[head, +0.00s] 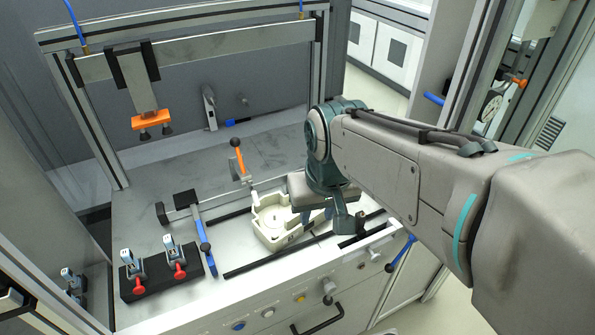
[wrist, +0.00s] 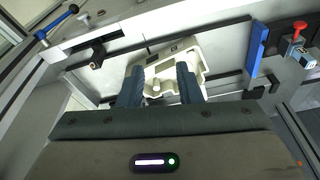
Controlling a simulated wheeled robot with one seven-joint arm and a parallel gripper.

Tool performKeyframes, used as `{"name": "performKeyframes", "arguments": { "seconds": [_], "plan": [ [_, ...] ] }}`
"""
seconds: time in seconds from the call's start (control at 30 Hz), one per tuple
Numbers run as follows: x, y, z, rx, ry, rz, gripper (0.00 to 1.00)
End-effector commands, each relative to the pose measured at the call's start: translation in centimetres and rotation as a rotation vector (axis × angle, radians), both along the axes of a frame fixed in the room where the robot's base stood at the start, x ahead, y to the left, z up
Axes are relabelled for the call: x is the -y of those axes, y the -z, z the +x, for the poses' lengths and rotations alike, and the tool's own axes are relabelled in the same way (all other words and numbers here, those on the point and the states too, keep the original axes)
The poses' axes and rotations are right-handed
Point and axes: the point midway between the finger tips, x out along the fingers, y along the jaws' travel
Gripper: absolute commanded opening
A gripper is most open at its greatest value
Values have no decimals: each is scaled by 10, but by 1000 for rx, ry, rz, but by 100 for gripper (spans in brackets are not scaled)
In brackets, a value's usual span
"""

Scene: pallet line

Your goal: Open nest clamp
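A cream nest-like housing (head: 272,222) sits on the worktop; it also shows beyond my fingers in the wrist view (wrist: 172,66). My gripper (head: 318,215) is above the housing's right side, fingers pointing down. In the wrist view the two dark blue fingers (wrist: 160,84) are spread apart, with part of the housing seen between them; I cannot tell whether they touch it. An upright orange lever (head: 239,160) with a black ball stands behind the housing. A blue lever (head: 204,236) lies to its left. I cannot tell which is the nest clamp's handle.
Two red-tipped toggle clamps (head: 175,262) stand on a black block at the front left. An orange-ended press (head: 151,119) hangs from the crossbar. A blue handle (head: 401,252) sticks out at the front right edge. Black rails (head: 262,254) run along the worktop's front. The back left worktop is clear.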

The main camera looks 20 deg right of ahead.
Motion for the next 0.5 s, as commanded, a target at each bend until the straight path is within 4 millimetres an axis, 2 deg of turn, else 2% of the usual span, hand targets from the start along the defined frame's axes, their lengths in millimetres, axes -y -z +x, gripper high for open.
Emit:
{"name": "performKeyframes", "arguments": {
  "seconds": [0.2,0.23,0.33,0.5],
  "plan": [
    [0,0,0,0,0,0,32],
    [0,0,0,0,0,0,29],
    [-2,1,2,6,13,15,1],
    [-24,6,26,71,162,177,0]
  ]
}}
